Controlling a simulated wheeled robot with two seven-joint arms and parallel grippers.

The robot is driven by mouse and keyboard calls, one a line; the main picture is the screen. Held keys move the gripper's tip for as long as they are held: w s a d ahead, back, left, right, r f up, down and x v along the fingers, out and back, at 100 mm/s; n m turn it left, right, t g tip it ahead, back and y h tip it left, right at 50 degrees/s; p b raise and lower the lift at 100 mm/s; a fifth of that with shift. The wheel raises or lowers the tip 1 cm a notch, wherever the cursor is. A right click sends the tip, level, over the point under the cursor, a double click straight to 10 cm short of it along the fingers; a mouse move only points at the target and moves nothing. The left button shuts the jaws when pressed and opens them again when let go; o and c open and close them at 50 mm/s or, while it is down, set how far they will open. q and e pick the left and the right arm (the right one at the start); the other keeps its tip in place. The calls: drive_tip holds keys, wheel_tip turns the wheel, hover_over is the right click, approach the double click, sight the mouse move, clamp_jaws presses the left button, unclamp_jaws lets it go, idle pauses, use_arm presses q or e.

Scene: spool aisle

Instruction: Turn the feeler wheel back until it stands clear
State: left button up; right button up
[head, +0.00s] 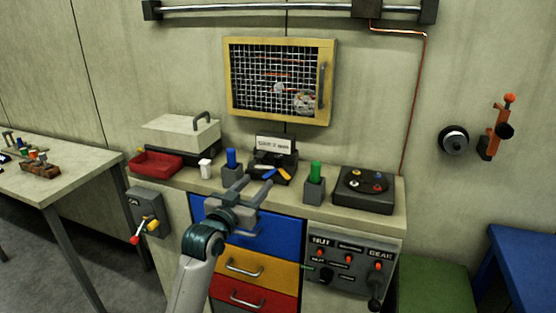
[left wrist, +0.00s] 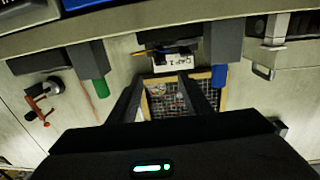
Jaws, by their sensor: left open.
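No part is marked as the feeler wheel, so I cannot tell for sure which it is. A round dark wheel with a pale hub (head: 454,140) is on the wall at the right, beside an orange lever (head: 493,130). A pale round disc (head: 305,100) shows behind the wire mesh of a yellow-framed cabinet (head: 232,80). My left gripper (head: 253,184) is open and empty in front of the counter, between the blue and green cylinders. Its fingers (left wrist: 166,98) point toward the mesh cabinet in the left wrist view. My right gripper is not in view.
A blue cylinder (head: 231,158) and a green cylinder (head: 315,170) stand in grey blocks on the counter. A black box with coloured knobs (head: 363,190) stands right of them. A red tray (head: 155,164) and a control panel (head: 350,262) are nearby. Drawers (head: 252,268) lie below.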

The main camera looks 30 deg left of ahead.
use_arm(q)
drive_tip(key=p, duration=0.1)
approach(276, 161)
drive_tip(key=w, duration=0.3)
drive_tip(key=shift+w+a+r, duration=0.1)
drive_tip(key=shift+w+a, duration=0.2)
drive_tip(key=w, duration=0.3)
drive_tip(key=w+a+p, duration=0.1)
drive_tip(key=w, duration=0.2)
drive_tip(key=shift+w+a, duration=0.2)
drive_tip(key=shift+w, duration=0.65)
clamp_jaws()
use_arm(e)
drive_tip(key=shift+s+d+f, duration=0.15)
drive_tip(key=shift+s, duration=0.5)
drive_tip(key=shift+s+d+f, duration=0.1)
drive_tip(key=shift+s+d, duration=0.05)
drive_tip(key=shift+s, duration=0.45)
